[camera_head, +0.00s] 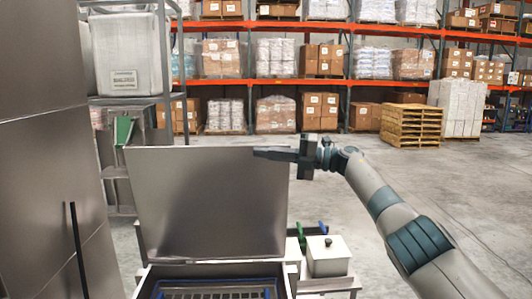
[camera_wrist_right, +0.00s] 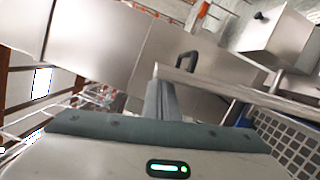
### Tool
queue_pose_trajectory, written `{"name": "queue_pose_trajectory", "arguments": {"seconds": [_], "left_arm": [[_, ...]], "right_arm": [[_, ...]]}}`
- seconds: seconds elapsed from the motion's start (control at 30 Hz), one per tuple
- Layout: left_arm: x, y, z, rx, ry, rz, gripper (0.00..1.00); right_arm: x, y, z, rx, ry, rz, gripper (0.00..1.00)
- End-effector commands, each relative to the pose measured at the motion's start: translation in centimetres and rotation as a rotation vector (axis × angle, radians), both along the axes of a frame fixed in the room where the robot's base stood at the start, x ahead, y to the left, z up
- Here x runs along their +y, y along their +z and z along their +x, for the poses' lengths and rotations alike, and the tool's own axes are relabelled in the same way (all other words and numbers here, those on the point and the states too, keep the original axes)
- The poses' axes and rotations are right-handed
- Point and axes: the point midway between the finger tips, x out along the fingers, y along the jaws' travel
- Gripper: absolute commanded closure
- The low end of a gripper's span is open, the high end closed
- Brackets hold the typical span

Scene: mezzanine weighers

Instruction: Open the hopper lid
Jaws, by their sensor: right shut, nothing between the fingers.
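The hopper lid (camera_head: 208,205) is a flat grey steel panel. It stands raised, tilted back a little, behind the open hopper (camera_head: 146,283). A tray with a blue rim and dark grid (camera_head: 215,293) shows inside the hopper. My right gripper (camera_head: 258,153) is shut and empty at the lid's top right edge; I cannot tell if it touches. My left gripper is not in view.
A white box with a black knob (camera_head: 328,258) stands right of the hopper, with green and blue handles beside it. Open concrete floor lies at right, before pallet shelves.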

Motion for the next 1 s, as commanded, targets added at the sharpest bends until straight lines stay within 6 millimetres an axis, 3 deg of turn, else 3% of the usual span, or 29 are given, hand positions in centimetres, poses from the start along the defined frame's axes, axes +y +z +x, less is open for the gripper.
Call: {"name": "queue_pose_trajectory", "arguments": {"seconds": [0.63,0.87,1.0], "left_arm": [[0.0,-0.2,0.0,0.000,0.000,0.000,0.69],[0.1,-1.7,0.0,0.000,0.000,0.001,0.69],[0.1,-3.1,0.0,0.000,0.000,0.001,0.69]], "right_arm": [[-0.3,-0.2,0.0,0.003,-0.001,0.000,1.00],[-2.4,-0.6,-0.4,0.001,-0.002,-0.001,1.00],[-4.7,-0.8,-1.0,0.001,-0.003,-0.001,1.00]]}}
